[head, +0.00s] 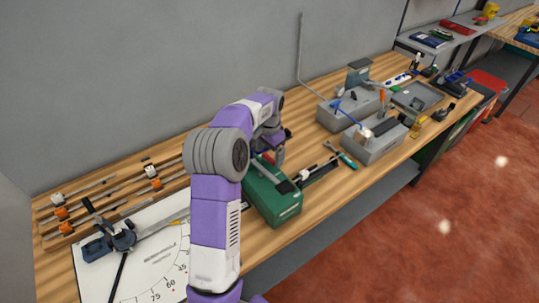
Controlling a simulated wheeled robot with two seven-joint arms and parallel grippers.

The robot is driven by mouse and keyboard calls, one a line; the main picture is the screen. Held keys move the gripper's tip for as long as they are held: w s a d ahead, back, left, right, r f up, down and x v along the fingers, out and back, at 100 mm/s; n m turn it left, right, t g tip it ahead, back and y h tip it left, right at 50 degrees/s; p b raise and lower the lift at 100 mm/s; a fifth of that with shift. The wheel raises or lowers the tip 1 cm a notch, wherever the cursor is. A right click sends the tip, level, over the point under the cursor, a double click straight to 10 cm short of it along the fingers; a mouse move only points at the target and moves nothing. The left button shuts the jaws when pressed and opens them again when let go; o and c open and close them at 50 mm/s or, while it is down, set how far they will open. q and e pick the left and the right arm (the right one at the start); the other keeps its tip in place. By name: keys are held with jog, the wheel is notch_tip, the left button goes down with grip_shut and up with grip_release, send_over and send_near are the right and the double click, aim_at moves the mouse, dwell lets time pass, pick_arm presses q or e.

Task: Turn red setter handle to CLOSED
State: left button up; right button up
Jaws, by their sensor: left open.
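A green box-shaped device (275,203) stands on the workbench, partly hidden behind my purple and white left arm. A small red part (267,158) shows at its far end, close to my left gripper; it may be the red setter handle. Most of it is hidden, so its angle and any CLOSED marking cannot be read. My left gripper (278,153) is open, pointing down over the far end of the green device. I cannot tell whether it touches the red part. My right gripper is not in view.
A dark rail (318,174) and a teal-handled tool (342,156) lie right of the green device. Grey boxes (373,148) stand farther right. A white dial board (150,262) and rods with orange clamps (103,200) lie left. The bench front edge is clear.

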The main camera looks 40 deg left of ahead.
aim_at(269, 158)
pick_arm(q)
jog(key=shift+f, duration=0.35)
jog(key=c, duration=1.1)
jog(key=shift+o, duration=0.2)
jog(key=shift+s+m+p, duration=0.15)
jog(key=shift+m+p, duration=0.3)
jog(key=shift+m, duration=0.35)
jog(key=o, duration=1.1)
jog(key=shift+c, duration=0.2)
jog(key=shift+r+p, duration=0.5)
jog(key=shift+r, duration=3.3)
